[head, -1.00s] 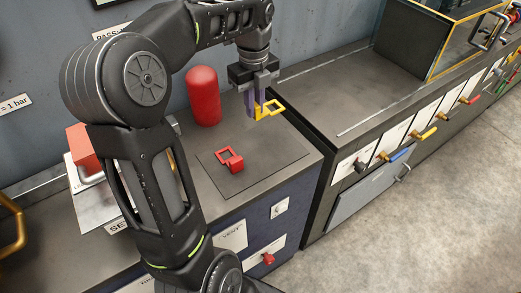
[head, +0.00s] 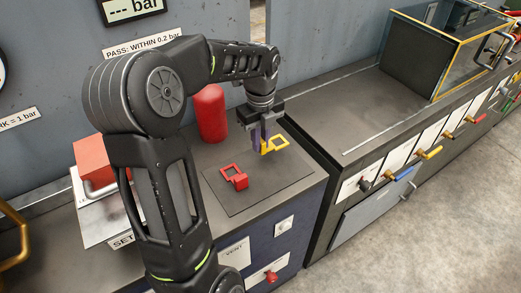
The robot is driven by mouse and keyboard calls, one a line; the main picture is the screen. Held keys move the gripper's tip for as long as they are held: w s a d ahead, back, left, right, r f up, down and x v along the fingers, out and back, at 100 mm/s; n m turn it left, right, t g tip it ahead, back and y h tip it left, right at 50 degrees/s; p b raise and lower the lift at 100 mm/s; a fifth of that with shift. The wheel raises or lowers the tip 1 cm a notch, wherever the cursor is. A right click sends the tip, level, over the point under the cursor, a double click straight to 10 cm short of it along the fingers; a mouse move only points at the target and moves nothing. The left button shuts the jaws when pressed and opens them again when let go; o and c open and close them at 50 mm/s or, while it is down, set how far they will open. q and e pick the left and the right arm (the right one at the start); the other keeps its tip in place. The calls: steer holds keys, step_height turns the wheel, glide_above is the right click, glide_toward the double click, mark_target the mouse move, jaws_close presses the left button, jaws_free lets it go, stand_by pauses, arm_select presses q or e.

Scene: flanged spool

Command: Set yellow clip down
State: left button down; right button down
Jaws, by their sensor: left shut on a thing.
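The yellow clip (head: 275,144) is a small open frame with a short block. My left gripper (head: 258,139) points down and is shut on the clip's left end. The clip is low over the far right part of the dark square mat (head: 245,203) on the counter. I cannot tell whether it touches the mat. A red clip (head: 236,177) of similar shape lies on the mat, to the left and nearer than the yellow one. My right gripper is not in view.
A red cylinder (head: 210,112) stands upright behind the mat, close to my left forearm. A red block (head: 93,160) sits on the left. A second counter (head: 350,110) with a glass-sided box (head: 455,48) extends right; a gap separates the counters.

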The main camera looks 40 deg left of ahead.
arm_select(q)
steer(key=shift+f, duration=1.85)
steer(key=shift+f, duration=0.15)
steer(key=c, duration=1.4)
jaws_free()
step_height(320, 180, up, 12)
steer(key=shift+r, duration=0.2)
